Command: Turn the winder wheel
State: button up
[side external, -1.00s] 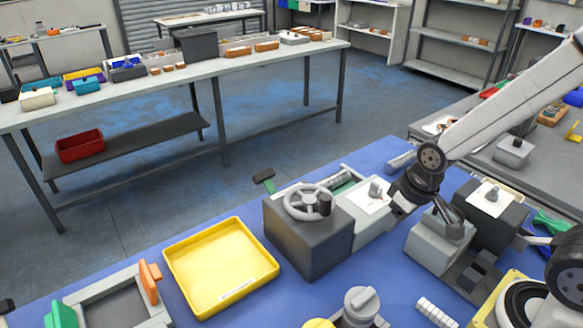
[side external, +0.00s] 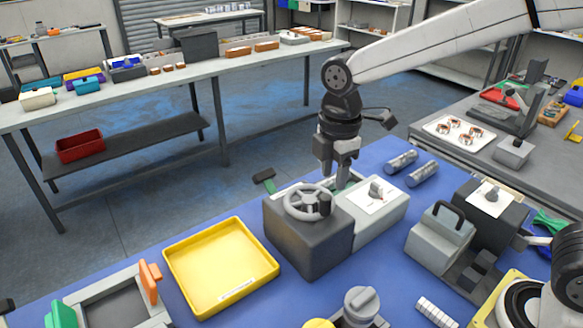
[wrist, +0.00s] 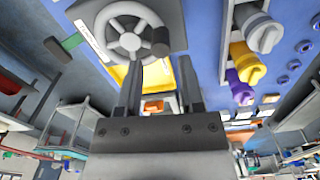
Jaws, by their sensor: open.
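The winder wheel (side external: 308,202) is a grey spoked wheel with a dark upright handle knob (side external: 325,204) on its right side. It sits on top of a dark grey box (side external: 305,243) on the blue table. In the wrist view the wheel (wrist: 131,28) is at the top, with the knob (wrist: 160,41) at its lower right. My gripper (side external: 334,176) points down above and just behind the wheel, apart from it. Its jaws are open and empty; in the wrist view the two fingers (wrist: 160,80) reach toward the wheel, below the knob.
A yellow tray (side external: 222,305) lies left of the box. A light block with a small knob (side external: 375,203) adjoins it on the right. Two grey cylinders (side external: 412,168) lie behind, and a handled grey box (side external: 440,240) stands further right. A grey dial (side external: 361,304) is in front.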

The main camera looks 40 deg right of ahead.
aim_at(326, 197)
jog(key=shift+w+a+r+n, duration=0.2)
jog(key=shift+a+r+n, duration=0.45)
jog(key=shift+n, duration=0.15)
jog(key=shift+f, duration=0.15)
jog(key=shift+f, duration=3.8)
grip_shut()
